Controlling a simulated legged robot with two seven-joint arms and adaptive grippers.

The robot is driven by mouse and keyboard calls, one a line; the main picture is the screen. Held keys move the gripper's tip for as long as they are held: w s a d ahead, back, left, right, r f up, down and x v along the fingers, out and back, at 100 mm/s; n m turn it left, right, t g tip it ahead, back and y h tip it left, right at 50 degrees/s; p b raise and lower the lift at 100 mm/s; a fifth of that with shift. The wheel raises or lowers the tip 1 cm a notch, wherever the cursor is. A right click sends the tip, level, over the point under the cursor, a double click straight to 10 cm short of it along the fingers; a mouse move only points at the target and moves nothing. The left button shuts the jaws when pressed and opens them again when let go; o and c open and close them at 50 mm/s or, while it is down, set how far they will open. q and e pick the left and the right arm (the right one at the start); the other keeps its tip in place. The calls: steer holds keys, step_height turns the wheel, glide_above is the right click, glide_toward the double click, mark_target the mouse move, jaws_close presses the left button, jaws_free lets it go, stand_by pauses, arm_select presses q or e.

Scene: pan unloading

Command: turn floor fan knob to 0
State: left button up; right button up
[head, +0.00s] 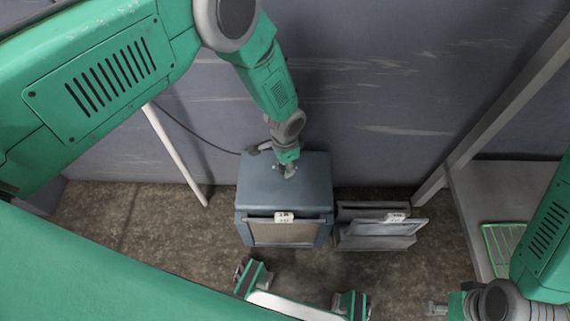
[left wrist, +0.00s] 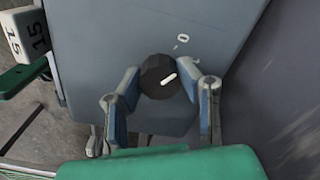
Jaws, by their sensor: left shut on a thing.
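The floor fan is a blue-grey box (head: 310,192) on the floor against the wall, with a front grille and a white number tag (head: 284,217). In the left wrist view its black knob (left wrist: 156,72) sits on the top panel (left wrist: 110,40). The knob's white pointer line aims right and slightly up in that picture. A white 0 (left wrist: 182,38) is printed above and right of the knob, off the pointer's line. My left gripper (head: 287,170) is shut on the knob, one finger on each side. My right gripper (head: 438,308) is at the lower right, away from the fan.
A second grey unit (head: 375,241) with a tilted front panel and a tag stands right of the fan. A white pole (head: 177,155) leans at the left. A dark cable (head: 200,137) runs along the wall. A shelf with a green rack (head: 503,245) is at the right.

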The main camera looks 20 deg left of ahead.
arm_select(q)
steer(key=shift+w+d+n, duration=0.1)
steer(key=shift+w+n, duration=0.05)
steer(key=shift+n, duration=0.95)
steer(key=o, duration=1.1)
steer(key=shift+o, duration=0.2)
step_height(320, 180, up, 12)
